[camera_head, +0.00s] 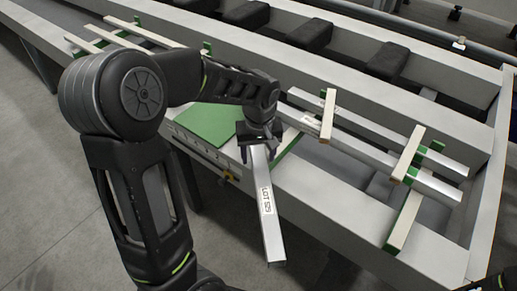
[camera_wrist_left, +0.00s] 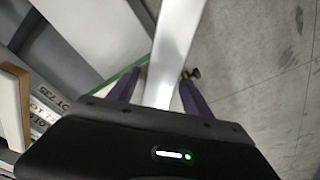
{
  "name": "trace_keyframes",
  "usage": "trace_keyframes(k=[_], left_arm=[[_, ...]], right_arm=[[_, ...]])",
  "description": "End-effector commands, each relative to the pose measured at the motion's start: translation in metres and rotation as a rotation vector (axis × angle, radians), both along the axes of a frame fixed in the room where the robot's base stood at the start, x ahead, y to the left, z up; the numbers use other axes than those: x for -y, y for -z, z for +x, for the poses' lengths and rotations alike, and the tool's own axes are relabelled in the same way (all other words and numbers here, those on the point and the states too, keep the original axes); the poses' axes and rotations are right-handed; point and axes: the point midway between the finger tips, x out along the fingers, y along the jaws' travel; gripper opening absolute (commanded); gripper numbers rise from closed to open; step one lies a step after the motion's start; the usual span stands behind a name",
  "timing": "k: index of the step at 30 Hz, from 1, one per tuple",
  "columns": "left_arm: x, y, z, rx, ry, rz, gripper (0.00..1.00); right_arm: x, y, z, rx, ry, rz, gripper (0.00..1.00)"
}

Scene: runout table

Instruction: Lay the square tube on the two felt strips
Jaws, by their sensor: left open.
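The square tube (camera_head: 266,205) is silver, with a black LOT label. It slants down from my left gripper (camera_head: 258,140), its near end jutting out past the table's front edge. In the left wrist view the tube (camera_wrist_left: 176,45) passes between the two dark fingers of my left gripper (camera_wrist_left: 160,92), which are open with a gap beside the tube. Green felt strips show on the table's front ledge, one at right (camera_head: 404,219) and one nearer the gripper (camera_head: 287,147). The tube's far end is hidden by the gripper. My right gripper is not in view.
Other labelled tubes (camera_head: 360,150) lie on the table at right, with wooden battens (camera_head: 408,155) across them. More battens (camera_head: 140,30) lie at the far left. A green pad (camera_head: 208,123) is left of the gripper. Black blocks (camera_head: 310,35) line the back channel.

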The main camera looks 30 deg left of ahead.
Motion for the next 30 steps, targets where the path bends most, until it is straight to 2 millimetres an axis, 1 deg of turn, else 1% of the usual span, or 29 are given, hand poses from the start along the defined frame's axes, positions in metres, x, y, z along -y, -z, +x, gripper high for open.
trace_keyframes(k=[2,5,8,15,18,21,25,30], left_arm=[[0.000,-0.005,0.000,0.000,0.000,0.000,0.58],[0.001,-0.013,0.000,0.002,0.000,0.001,0.58],[0.002,-0.028,-0.001,0.006,-0.001,0.000,0.58],[0.006,-0.078,-0.006,0.006,0.000,0.000,0.58],[0.008,-0.097,-0.008,0.004,0.001,0.000,0.58],[0.009,-0.111,-0.009,0.003,0.000,0.000,0.58],[0.010,-0.120,-0.010,0.001,0.000,0.000,0.58],[0.010,-0.122,-0.011,0.000,0.000,0.000,0.58]], right_arm=[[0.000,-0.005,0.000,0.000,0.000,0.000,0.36],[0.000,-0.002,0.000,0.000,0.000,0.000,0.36],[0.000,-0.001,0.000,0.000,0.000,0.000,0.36],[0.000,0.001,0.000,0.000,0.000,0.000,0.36],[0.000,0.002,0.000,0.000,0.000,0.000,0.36],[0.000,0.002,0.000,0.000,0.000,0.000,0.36],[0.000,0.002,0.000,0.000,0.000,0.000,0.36],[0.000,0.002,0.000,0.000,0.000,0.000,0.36]])
